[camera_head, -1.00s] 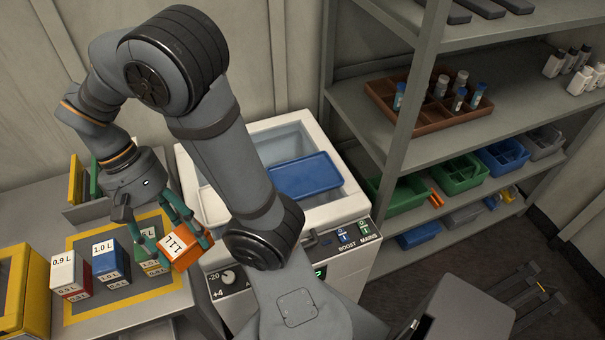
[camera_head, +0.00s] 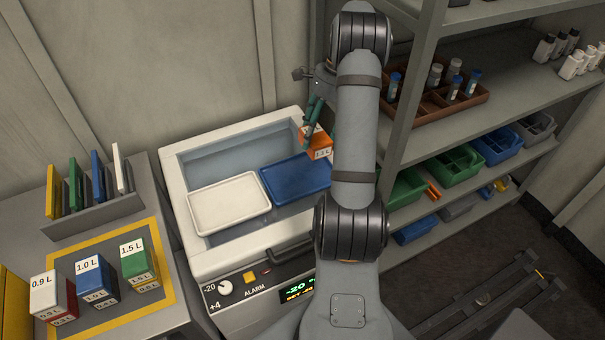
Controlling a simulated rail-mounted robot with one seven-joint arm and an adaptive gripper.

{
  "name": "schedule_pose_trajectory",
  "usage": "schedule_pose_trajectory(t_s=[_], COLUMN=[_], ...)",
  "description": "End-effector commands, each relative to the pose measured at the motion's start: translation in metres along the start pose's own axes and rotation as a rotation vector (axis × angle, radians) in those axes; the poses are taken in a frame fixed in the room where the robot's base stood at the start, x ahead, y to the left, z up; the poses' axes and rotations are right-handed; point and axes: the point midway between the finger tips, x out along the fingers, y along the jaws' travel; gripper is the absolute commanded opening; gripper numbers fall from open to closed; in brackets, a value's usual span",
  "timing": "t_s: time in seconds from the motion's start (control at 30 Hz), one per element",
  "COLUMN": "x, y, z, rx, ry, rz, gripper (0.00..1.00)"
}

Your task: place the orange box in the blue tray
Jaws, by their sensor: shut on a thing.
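The orange box (camera_head: 318,149), with a white labelled top, is held in my gripper (camera_head: 317,128), which is shut on it. The box shows above the back right part of the blue tray (camera_head: 290,181). How high it hangs is hard to tell. The blue tray looks empty and sits in the right part of the open white chest. My arm covers the tray's right end and part of the gripper.
A white tray (camera_head: 228,203) lies left of the blue one inside the chest (camera_head: 181,205). Red, blue and green boxes (camera_head: 139,262) stand on a yellow-bordered mat at left. A shelf rack (camera_head: 408,113) with bins stands close on the right.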

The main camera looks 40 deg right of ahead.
Motion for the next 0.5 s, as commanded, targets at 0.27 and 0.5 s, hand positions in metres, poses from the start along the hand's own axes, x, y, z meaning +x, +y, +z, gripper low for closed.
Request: schedule_pose_trajectory(t_s=[0.27,0.5], x=[0.045,0.070], y=[0.001,0.001], z=[-0.017,-0.024], rx=[0.013,0.011], ry=[-0.004,-0.003], rz=[0.000,0.001], gripper=[0.26,0.26])
